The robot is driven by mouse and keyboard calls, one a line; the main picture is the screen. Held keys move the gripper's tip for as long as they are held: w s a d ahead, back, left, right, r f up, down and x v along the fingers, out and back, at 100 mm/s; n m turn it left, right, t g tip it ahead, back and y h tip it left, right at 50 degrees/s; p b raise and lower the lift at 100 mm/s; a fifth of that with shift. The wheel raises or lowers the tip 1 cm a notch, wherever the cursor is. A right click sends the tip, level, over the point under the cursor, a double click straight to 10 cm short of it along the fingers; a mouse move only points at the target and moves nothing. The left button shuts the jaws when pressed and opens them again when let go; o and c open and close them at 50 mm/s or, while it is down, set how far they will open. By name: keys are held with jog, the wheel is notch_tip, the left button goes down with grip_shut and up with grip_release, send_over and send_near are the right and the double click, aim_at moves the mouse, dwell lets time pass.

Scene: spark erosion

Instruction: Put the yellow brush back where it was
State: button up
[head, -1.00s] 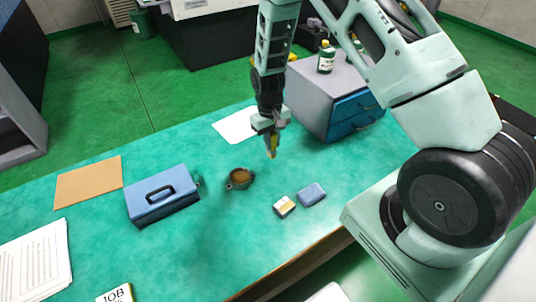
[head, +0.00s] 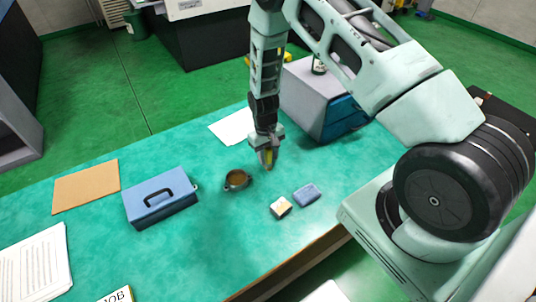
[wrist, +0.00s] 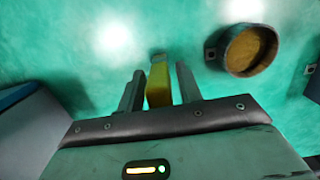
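The yellow brush (wrist: 158,82) stands between the two fingers of my gripper (wrist: 160,88) in the wrist view, its end pointing away from the palm. In the head view my gripper (head: 267,158) points down over the teal table, and the yellow of the brush (head: 267,157) shows between the fingers. My gripper looks shut on it. Its lower end is close to the tabletop; I cannot tell whether it touches. A small dark cup with brown contents (head: 236,178) stands just left of my gripper and also shows at upper right in the wrist view (wrist: 248,50).
A blue toolbox (head: 161,198) is at left, beside a brown board (head: 86,186). A blue block (head: 307,194) and a small pale box (head: 281,207) lie in front. A grey drawer cabinet (head: 312,92) and a white sheet (head: 231,127) are behind.

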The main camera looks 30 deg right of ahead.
jog(key=shift+r, duration=0.15)
jog(key=r+b, duration=0.1)
jog(key=r, duration=0.3)
jog(key=w+r+b, duration=0.1)
jog(key=r, duration=0.2)
jog(key=r+b, duration=0.1)
jog(key=r, duration=0.3)
jog(key=shift+w+r, duration=0.2)
jog(key=shift+r, duration=0.1)
jog(key=s+a+r+n+y, duration=0.1)
jog(key=s+a+r+n, duration=0.1)
jog(key=s+a+r, duration=0.5)
jog(key=s+a+r+n, duration=0.1)
jog(key=s+a+r, duration=0.2)
jog(key=a+r, duration=0.35)
jog(key=s+a+r+n, duration=0.2)
jog(key=s+a, duration=0.1)
jog(key=s, duration=0.6)
jog(key=s+a+r+n+t, duration=0.1)
jog(key=s+a+r+n, duration=0.1)
jog(key=s, duration=0.7)
jog(key=shift+s+a+n, duration=0.4)
jog(key=shift+a, duration=0.25)
jog(key=shift+b, duration=0.35)
